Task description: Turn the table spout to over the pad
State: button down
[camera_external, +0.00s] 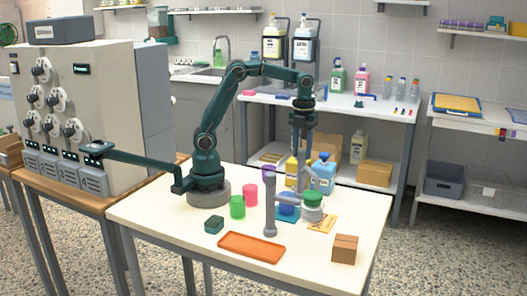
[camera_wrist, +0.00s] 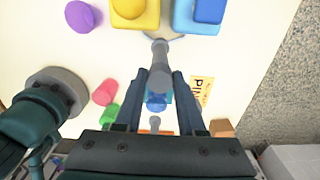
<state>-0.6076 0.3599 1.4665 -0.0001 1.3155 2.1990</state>
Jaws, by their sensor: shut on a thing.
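The table spout (camera_external: 270,205) is a grey upright post near the middle of the white table, with its top close to my gripper (camera_external: 301,165). In the wrist view, my gripper (camera_wrist: 160,82) is shut on a grey part of the spout (camera_wrist: 160,62) between its fingers. The blue thing also shows between the fingers in the wrist view (camera_wrist: 157,103). The arm and fingers partly hide the spout's upper part, so its exact direction is unclear.
Yellow (camera_external: 291,172) and blue (camera_external: 322,173) containers stand behind. An orange tray (camera_external: 252,247) and brown box (camera_external: 345,249) are in front. Pink (camera_external: 250,195) and green (camera_external: 237,207) cups stand left.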

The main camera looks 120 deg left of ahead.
jog(key=m, duration=0.4)
jog(key=shift+m, duration=2.3)
jog(key=c, duration=0.5)
grip_release()
jog(key=shift+r, duration=2.6)
